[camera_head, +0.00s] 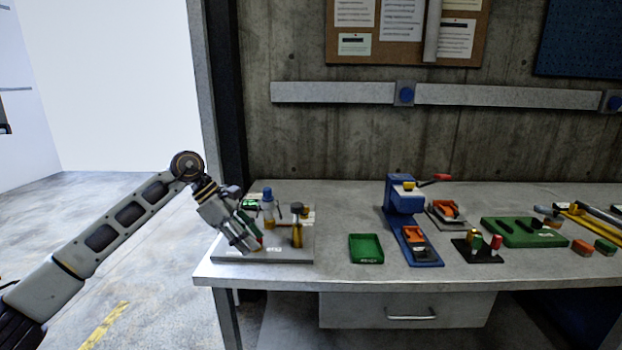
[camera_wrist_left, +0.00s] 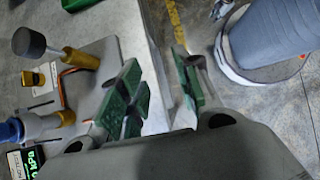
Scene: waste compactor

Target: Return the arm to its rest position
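My left arm comes in from the left, and its left gripper (camera_head: 248,240) hangs over the front left part of the workbench, at the grey plate of a small fixture. In the left wrist view the gripper's green-padded fingers (camera_wrist_left: 160,88) stand apart, with the bench edge and floor showing between them and nothing held. The fixture's grey plate (camera_head: 285,254) carries a black-topped brass post (camera_head: 297,228) and a blue-capped part (camera_head: 268,202). The post also shows in the left wrist view (camera_wrist_left: 80,58), beside the fingers. My right gripper is not in view.
A green tray (camera_head: 366,248), a blue press (camera_head: 404,212) with a red handle and a green block (camera_head: 525,232) stand further right on the workbench (camera_head: 330,275). A small green display (camera_head: 249,204) is close behind my gripper. Open floor lies left of the bench.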

